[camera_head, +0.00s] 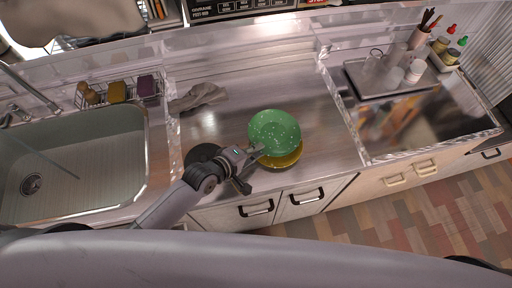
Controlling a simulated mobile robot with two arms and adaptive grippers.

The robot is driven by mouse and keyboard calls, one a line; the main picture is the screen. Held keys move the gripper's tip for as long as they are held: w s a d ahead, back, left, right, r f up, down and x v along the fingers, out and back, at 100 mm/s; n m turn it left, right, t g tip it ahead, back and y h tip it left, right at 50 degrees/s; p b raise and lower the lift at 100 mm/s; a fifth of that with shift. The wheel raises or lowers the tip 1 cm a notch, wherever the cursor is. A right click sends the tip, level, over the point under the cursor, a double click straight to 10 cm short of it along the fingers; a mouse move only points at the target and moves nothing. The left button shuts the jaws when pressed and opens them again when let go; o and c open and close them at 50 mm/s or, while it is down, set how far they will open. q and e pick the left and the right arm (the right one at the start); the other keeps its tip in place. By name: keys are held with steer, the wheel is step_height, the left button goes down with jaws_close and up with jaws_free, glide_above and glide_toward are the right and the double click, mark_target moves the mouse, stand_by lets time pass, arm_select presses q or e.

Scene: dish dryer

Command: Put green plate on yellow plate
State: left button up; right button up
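The green plate (274,130) with light specks is over the counter, left of the partition. It covers the back part of the yellow plate (285,162), whose front rim shows below it. I cannot tell whether the green plate rests on the yellow one or is held just above it. My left gripper (258,151) reaches in from the lower left, with its fingertips at the green plate's front-left rim. The fingers are too small to tell whether they are shut on the rim. My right gripper is not in view.
A black round dish (203,153) lies left of the plates, partly behind my arm. A grey cloth (198,97) lies behind it. The sink (75,165) is at left. A tray (391,88) with glasses stands at right. Bare counter (325,125) lies right of the plates.

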arm_select(q)
steer(key=o, duration=0.4)
steer(key=shift+r, duration=0.2)
steer(key=v, duration=1.2)
steer(key=shift+r, duration=0.4)
steer(key=shift+f, duration=0.1)
